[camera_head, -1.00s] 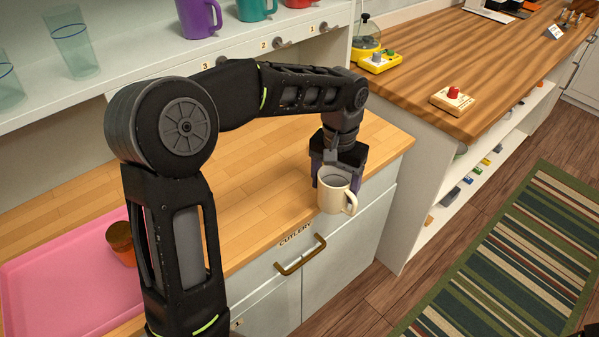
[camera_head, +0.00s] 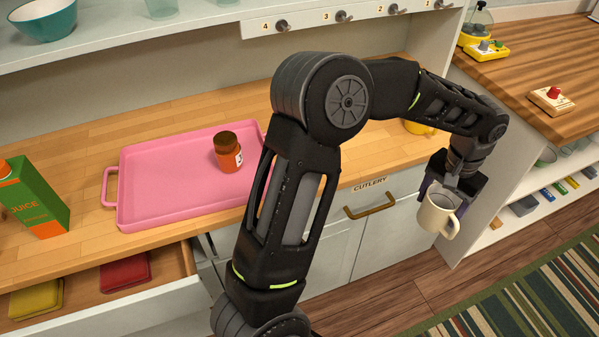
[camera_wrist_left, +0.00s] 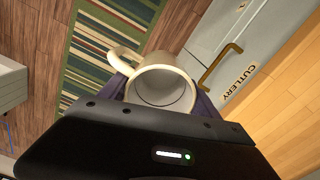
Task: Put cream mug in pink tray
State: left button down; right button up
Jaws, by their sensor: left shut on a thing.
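The cream mug (camera_head: 438,215) is held by my left gripper (camera_head: 446,190) at the right of the head view, in front of the cabinet and out past the counter edge. The left gripper is shut on the mug, which is close to upright with its handle to the right. The mug (camera_wrist_left: 160,88) also shows between the fingers in the left wrist view, its opening facing the camera. The pink tray (camera_head: 150,205) lies on the wooden counter at the left, well away from the mug. My right gripper is in neither current view.
An open drawer (camera_head: 150,305) with red and yellow items juts out below. A yellow object (camera_head: 418,128) is partly hidden behind my arm. The tray's left part is clear.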

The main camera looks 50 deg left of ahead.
aim_at(165, 185)
jog(key=k+l+u, duration=0.1)
jog(key=k+l, duration=0.2)
jog(key=l+u, duration=0.1)
jog(key=u, duration=1.5)
